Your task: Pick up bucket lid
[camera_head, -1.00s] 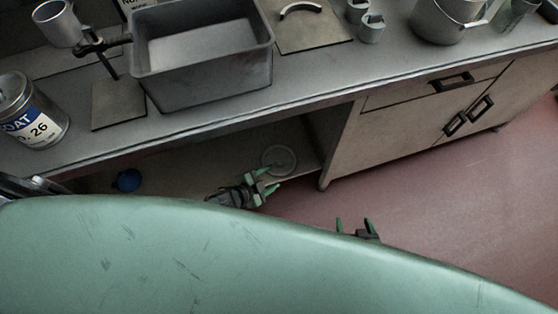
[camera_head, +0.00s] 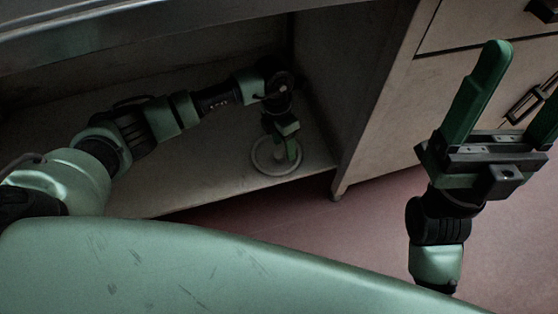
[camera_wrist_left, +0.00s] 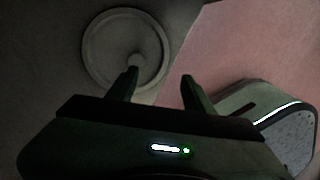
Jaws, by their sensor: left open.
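The bucket lid (camera_head: 262,163) is a pale round disc with a raised rim, lying flat on the lower shelf near its front right corner. In the left wrist view the lid (camera_wrist_left: 103,48) shows a small central knob. My left gripper (camera_head: 286,148) points down over the lid and hides part of it. In the left wrist view my left gripper (camera_wrist_left: 160,84) is open, with one fingertip in front of the knob and the other past the rim. I cannot tell if they touch. My right gripper (camera_head: 528,78) is open and empty at the right, away from the lid.
The lower shelf (camera_head: 215,185) is open at the front, under the bench edge (camera_head: 150,30). A cabinet side panel (camera_head: 345,80) stands just right of the lid. The reddish floor (camera_head: 330,225) in front is clear.

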